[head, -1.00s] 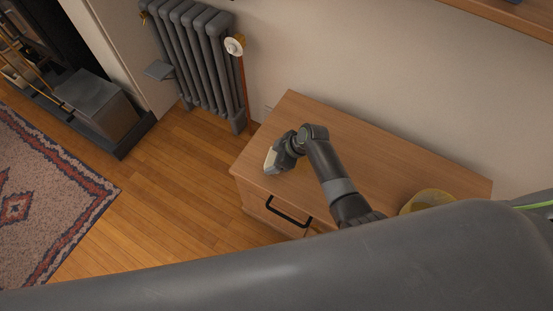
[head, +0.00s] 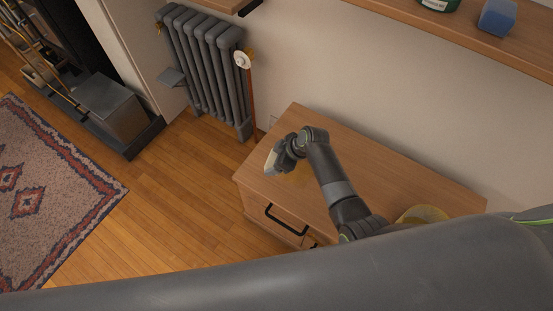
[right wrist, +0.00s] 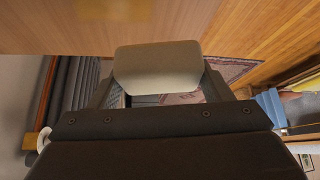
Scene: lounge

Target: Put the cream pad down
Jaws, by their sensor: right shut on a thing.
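The cream pad (head: 271,160) is a small pale block in my right gripper (head: 277,157), over the near left corner of the wooden cabinet top (head: 385,165). In the right wrist view the pad (right wrist: 158,70) lies across between the two fingers, which are shut on it. Whether the pad touches the wood I cannot tell. A faint yellowish patch (head: 302,176) shows on the cabinet top beside the gripper. My left gripper is out of view.
A yellow bowl (head: 422,213) stands at the cabinet's right end, partly hidden by my arm. A grey radiator (head: 205,68) is at the back left. A wall shelf (head: 400,18) holds a blue object (head: 497,17).

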